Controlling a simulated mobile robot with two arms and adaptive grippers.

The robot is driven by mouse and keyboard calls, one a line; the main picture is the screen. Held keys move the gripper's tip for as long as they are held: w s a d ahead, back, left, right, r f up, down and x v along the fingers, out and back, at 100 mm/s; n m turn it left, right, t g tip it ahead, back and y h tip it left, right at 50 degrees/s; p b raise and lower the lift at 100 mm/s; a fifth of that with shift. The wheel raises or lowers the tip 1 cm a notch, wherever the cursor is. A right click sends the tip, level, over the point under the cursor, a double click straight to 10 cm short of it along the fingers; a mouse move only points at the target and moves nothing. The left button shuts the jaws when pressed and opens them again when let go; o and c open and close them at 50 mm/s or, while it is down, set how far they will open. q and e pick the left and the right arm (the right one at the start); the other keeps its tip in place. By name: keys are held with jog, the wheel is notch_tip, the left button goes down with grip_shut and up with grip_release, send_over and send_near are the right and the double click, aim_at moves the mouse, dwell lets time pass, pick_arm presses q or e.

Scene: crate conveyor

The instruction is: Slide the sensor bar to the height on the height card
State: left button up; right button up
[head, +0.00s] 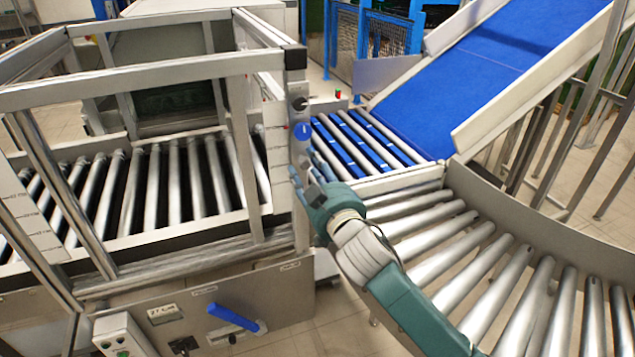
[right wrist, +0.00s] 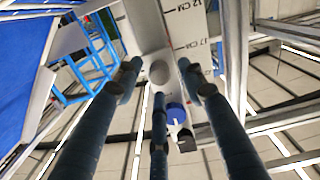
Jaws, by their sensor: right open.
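The height card (head: 162,313) is a small white label on the front panel in the head view; it seems to read 27 CM. A metal upright (head: 297,75) carries a blue knob (head: 303,131), which also shows in the right wrist view (right wrist: 175,114). I cannot clearly pick out the sensor bar from the frame's other bars. My right gripper (head: 311,176) is just below the blue knob, close to the upright. In the right wrist view its fingers (right wrist: 158,82) are spread, with nothing held between them. My left gripper is out of view.
A printed centimetre scale (right wrist: 190,40) runs along the upright. A second scale plate (head: 25,210) stands at the left. A blue lever (head: 233,317) juts from the front panel. A curved roller conveyor (head: 480,265) and a blue belt (head: 500,60) lie to the right.

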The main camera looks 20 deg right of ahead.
jog(key=s, duration=1)
jog(key=shift+s+d, duration=0.2)
jog(key=shift+s, duration=0.15)
